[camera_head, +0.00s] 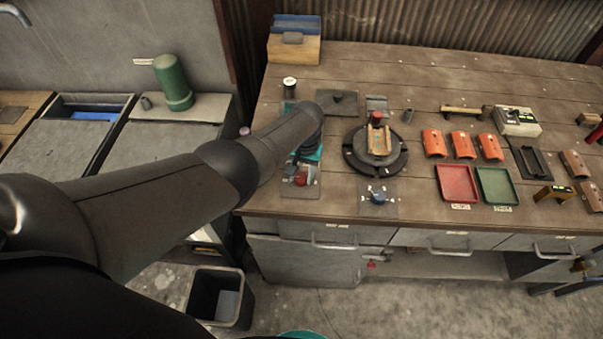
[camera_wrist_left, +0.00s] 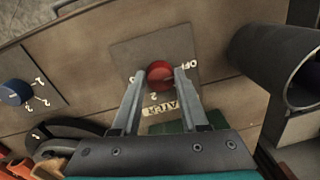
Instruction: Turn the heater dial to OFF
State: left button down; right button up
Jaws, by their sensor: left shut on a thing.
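The heater dial is a round red knob (camera_head: 300,180) on a grey plate near the left front of the workbench. In the left wrist view the red knob (camera_wrist_left: 160,74) sits between the fingertips of my left gripper (camera_wrist_left: 159,80), which is shut on it. "OFF" is printed to the knob's upper right and "2" below it. A label (camera_wrist_left: 168,108) ending in "ATER" is partly covered by the fingers. Which mark the knob points to is unclear. In the head view my left gripper (camera_head: 297,172) is mostly hidden behind my arm. My right gripper is not in view.
A blue dial (camera_head: 378,197) on its own plate stands to the right. A black round turntable (camera_head: 398,163) is behind it. A red tray (camera_head: 457,184) and a green tray (camera_head: 497,187) lie farther right. A black bin (camera_head: 203,297) stands on the floor.

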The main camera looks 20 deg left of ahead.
pick_arm(q)
jog(key=shift+w, duration=0.1)
jog(key=shift+c, duration=2.1)
grip_release()
jog(key=shift+r+p, duration=0.45)
jog(key=shift+r, duration=0.15)
notch_tip(320, 180, up, 7)
jog(key=p, duration=0.4)
jog(key=shift+d, duration=0.15)
notch_tip(320, 180, up, 7)
send_over(303, 178)
jog(key=shift+d, duration=0.15)
